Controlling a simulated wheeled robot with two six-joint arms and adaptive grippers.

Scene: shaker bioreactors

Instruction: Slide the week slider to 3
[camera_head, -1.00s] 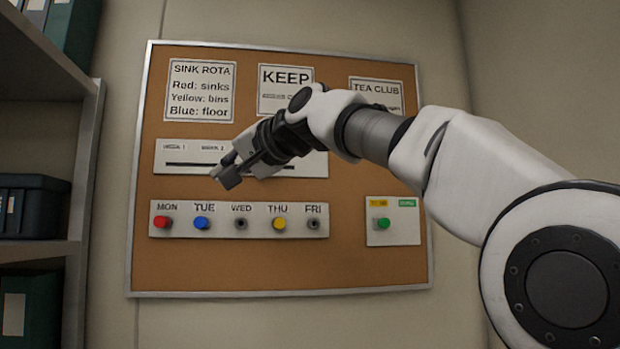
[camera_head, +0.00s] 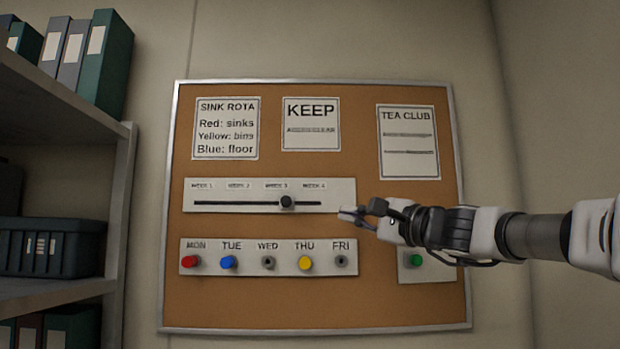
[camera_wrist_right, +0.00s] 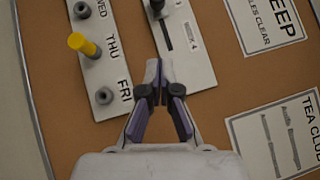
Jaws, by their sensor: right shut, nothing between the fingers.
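The week slider's dark knob (camera_head: 287,202) sits on its slot under the WEEK 3 label, on a white panel (camera_head: 340,190) marked WEEK 1 to WEEK 4. In the wrist view the knob (camera_wrist_right: 157,5) shows at the top edge, with the slot running down to the WEEK 4 label. My right gripper (camera_head: 350,214) is shut and empty, just right of the panel's right end and apart from the knob. In the wrist view its fingertips (camera_wrist_right: 153,85) are together near that panel's end. My left gripper is in neither view.
Below is a day strip (camera_head: 215,266) with red, blue and yellow pegs and bare WED and FRI posts. A small panel with a green button (camera_head: 415,260) is partly behind my right arm. Paper notices (camera_head: 311,125) hang above. A shelf (camera_head: 70,130) stands at left.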

